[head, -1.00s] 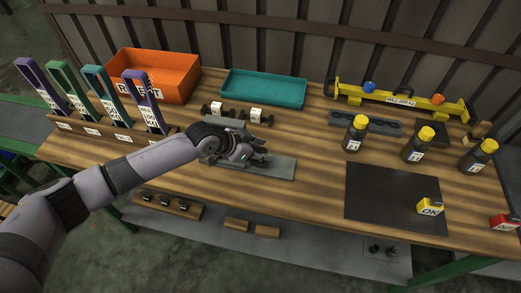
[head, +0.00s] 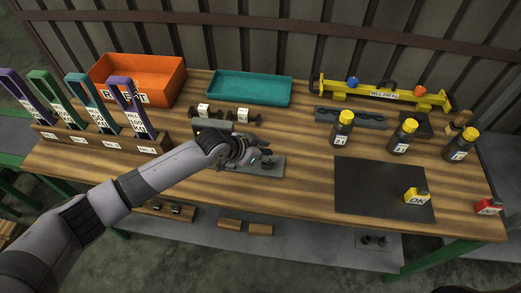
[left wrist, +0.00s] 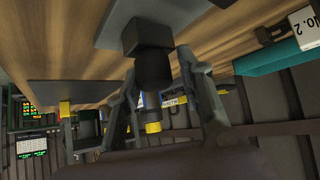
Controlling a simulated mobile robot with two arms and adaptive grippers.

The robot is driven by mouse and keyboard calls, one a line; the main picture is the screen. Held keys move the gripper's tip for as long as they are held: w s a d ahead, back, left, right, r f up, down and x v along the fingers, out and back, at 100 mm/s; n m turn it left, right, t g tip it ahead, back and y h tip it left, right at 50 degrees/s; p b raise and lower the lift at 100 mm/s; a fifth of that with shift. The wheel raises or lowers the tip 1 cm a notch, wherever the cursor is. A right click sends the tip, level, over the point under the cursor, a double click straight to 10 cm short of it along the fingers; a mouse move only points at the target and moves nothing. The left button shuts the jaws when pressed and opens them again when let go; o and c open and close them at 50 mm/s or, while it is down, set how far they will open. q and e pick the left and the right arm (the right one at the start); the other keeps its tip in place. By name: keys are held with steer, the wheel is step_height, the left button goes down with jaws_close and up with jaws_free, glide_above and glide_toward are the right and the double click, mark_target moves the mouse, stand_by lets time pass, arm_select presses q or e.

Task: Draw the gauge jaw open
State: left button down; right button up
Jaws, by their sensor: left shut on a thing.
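The gauge stands on a grey base plate (head: 272,172) near the middle of the wooden bench. My left gripper (head: 260,158) is low over the right part of this plate and hides much of the gauge. In the left wrist view, a dark square block with a round dark knob (left wrist: 153,70), apparently the gauge jaw, lies between the fingers of my left gripper (left wrist: 160,88). The gripper is shut on this dark part; the exact contact is hard to see. The grey plate (left wrist: 120,22) shows behind it. My right gripper is not in view.
Two tagged dark parts (head: 243,116) stand behind the gauge. An orange bin (head: 140,82) and a teal tray (head: 250,90) are at the back. Upright coloured handles stand in a wooden rack (head: 90,140) at left. A dark mat (head: 375,190) and yellow-capped bottles (head: 400,137) are at right.

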arm_select(q)
steer(key=shift+s+d+f, duration=0.25)
steer(key=shift+s+d, duration=0.15)
steer(key=shift+s, duration=0.1)
steer(key=c, duration=1.5)
jaws_free()
steer(key=shift+o, duration=1.3)
steer(key=shift+s+d+r, duration=0.1)
steer(key=shift+r, duration=0.05)
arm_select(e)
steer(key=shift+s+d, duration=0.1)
arm_select(q)
steer(key=shift+w, duration=0.25)
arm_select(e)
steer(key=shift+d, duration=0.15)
arm_select(q)
steer(key=shift+r, duration=0.15)
steer(key=v, duration=1.2)
steer(key=shift+w, duration=0.15)
